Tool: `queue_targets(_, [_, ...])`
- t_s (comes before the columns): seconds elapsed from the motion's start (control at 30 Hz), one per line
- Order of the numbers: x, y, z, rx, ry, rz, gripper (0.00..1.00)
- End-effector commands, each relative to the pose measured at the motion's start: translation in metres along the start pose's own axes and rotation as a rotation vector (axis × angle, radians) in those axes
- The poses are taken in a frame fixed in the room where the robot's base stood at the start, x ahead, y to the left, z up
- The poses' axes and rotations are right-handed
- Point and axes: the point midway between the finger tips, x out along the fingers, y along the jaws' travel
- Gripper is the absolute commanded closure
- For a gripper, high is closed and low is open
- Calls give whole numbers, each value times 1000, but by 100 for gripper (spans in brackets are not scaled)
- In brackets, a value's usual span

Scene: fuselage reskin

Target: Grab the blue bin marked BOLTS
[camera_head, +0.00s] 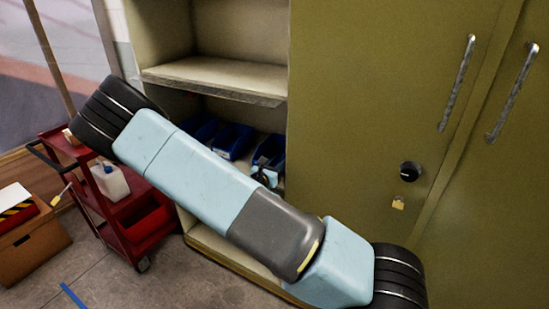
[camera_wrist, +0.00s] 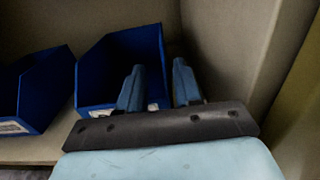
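Several blue bins sit on a cabinet shelf. My gripper's finger covers part of the label, and the writing is not legible. My gripper (camera_wrist: 158,65) is open, with one finger in front of the bin's opening and the other just right of its right wall. I cannot tell whether either finger touches the bin. A second blue bin (camera_wrist: 42,90) stands to its left. In the head view, my gripper (camera_head: 264,168) is at the rightmost bin (camera_head: 271,147), partly behind my arm.
The cabinet's side wall (camera_wrist: 215,50) is close on the right of the gripper. An upper shelf (camera_head: 215,76) is above the bins. A closed olive door (camera_head: 350,120) stands right. A red cart (camera_head: 150,225) with a white jug (camera_head: 110,182) stands left.

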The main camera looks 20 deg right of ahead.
Motion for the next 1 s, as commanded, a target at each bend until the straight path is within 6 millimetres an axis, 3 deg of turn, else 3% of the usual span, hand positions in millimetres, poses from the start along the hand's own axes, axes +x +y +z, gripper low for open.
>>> queue_targets(0.3, [40, -5, 1, 0, -3, -2, 66])
queue_targets(0.6, [46, -4, 1, 0, -1, 0, 67])
queue_targets(0.93, [45, -4, 1, 0, -1, 0, 98])
queue_targets(1.0, [45, -4, 1, 0, -1, 0, 100])
